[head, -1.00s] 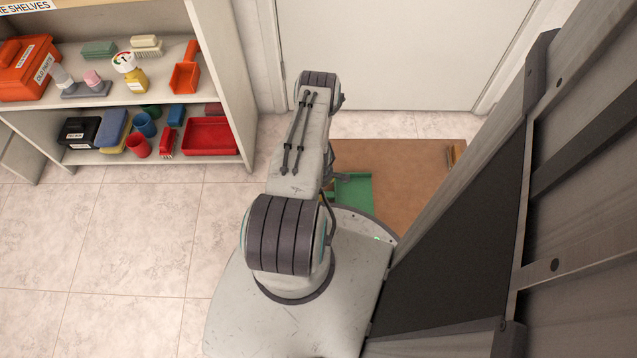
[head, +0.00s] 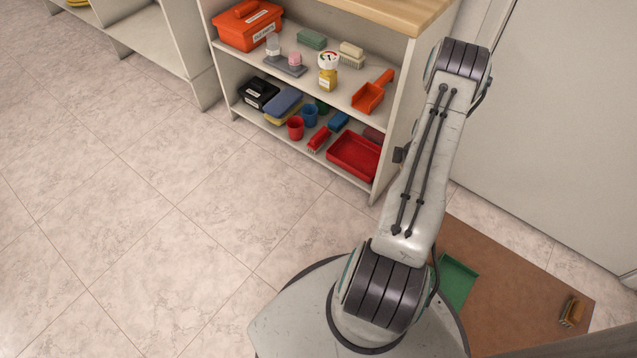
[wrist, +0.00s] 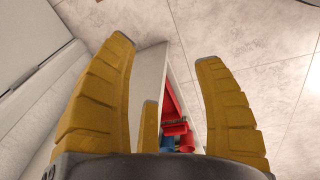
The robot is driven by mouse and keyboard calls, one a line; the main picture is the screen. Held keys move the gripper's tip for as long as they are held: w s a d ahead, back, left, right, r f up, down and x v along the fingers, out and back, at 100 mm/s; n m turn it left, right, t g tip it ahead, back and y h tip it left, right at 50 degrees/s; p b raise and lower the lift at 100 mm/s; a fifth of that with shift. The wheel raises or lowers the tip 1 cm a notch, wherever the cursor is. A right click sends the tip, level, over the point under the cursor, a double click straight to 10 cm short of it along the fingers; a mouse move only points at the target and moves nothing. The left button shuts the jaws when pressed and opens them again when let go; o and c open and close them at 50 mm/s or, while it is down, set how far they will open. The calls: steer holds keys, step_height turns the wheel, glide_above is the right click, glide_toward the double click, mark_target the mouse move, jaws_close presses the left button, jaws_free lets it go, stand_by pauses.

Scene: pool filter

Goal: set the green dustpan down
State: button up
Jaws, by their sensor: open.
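The green dustpan (head: 456,281) lies on the brown mat (head: 505,290) in the head view, partly hidden behind my arm. My gripper (wrist: 165,75) shows in the wrist view with its yellow fingers spread open and nothing between them. It points toward the side of the shelf unit and the floor, apart from the dustpan. In the head view my gripper is hidden behind my arm. The dustpan does not show in the wrist view.
The shelf unit (head: 401,120) holds an orange toolbox (head: 247,25), an orange scoop (head: 371,93), a red tray (head: 355,154) and several small items. A wooden-backed brush (head: 572,310) lies on the mat. The tiled floor at left is clear. A pale door (head: 560,120) stands behind the mat.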

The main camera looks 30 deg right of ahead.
steer(key=w+a+r+m+t, duration=0.1)
steer(key=w+a+r, duration=0.3)
steer(key=a+r, duration=0.65)
steer(key=w+a+r, duration=0.3)
steer(key=a+r, duration=0.5)
steer(key=r, duration=0.5)
steer(key=s+a+r+m, duration=0.1)
steer(key=s+a+r, duration=0.5)
steer(key=a, duration=0.3)
steer(key=s+a+r+m+y, duration=0.1)
steer(key=s+a+r, duration=0.4)
steer(key=s+a, duration=0.3)
steer(key=shift+s+a+r+t, duration=0.3)
steer(key=shift+s+a+r, duration=0.05)
steer(key=shift+s, duration=0.3)
steer(key=shift+d, duration=0.1)
